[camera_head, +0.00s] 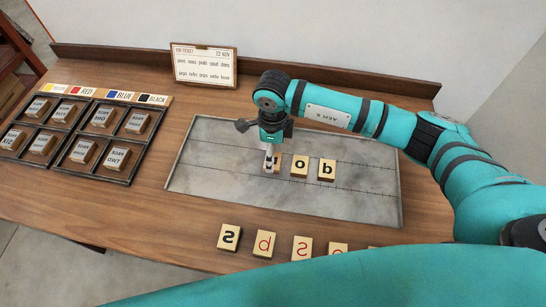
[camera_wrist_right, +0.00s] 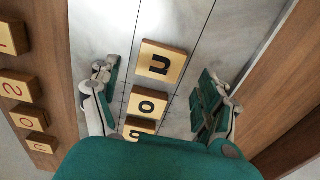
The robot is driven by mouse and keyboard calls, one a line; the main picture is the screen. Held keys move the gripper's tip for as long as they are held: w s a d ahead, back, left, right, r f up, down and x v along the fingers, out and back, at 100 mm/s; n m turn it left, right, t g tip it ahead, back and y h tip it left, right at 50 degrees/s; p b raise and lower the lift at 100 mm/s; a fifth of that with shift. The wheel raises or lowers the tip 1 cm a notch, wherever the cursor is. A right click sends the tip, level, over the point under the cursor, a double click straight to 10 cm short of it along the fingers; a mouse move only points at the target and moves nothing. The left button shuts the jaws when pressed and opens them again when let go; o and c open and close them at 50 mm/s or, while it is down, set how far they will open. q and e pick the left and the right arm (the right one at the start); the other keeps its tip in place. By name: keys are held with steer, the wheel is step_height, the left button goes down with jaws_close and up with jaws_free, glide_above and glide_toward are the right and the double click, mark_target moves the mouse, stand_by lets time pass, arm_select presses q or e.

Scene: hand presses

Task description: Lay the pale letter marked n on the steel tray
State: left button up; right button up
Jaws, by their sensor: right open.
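The pale letter (camera_wrist_right: 161,63) with a dark mark that reads as n or u lies flat on the steel tray (camera_head: 225,185), at the end of a row of tiles. In the head view the letter (camera_head: 277,163) is mostly hidden behind my right gripper (camera_head: 269,163). In the right wrist view my right gripper (camera_wrist_right: 158,90) is open, its fingers apart on either side of the row, with no contact visible. A tile marked o (camera_head: 300,165) and one that looks like q or b (camera_head: 327,169) lie beside it on the tray. My left gripper is not in view.
Loose letter tiles in black and red, such as a black s (camera_head: 229,237), lie on the wooden table (camera_head: 180,225) in front of the tray. A dark rack (camera_head: 100,134) of labelled blocks stands left. A ticket sign (camera_head: 204,65) stands behind. The tray's left part is bare.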

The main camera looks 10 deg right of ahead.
step_height(320, 180, up, 8)
steer(key=b, duration=0.1)
steer(key=shift+r+b, duration=0.15)
steer(key=shift+b, duration=0.2)
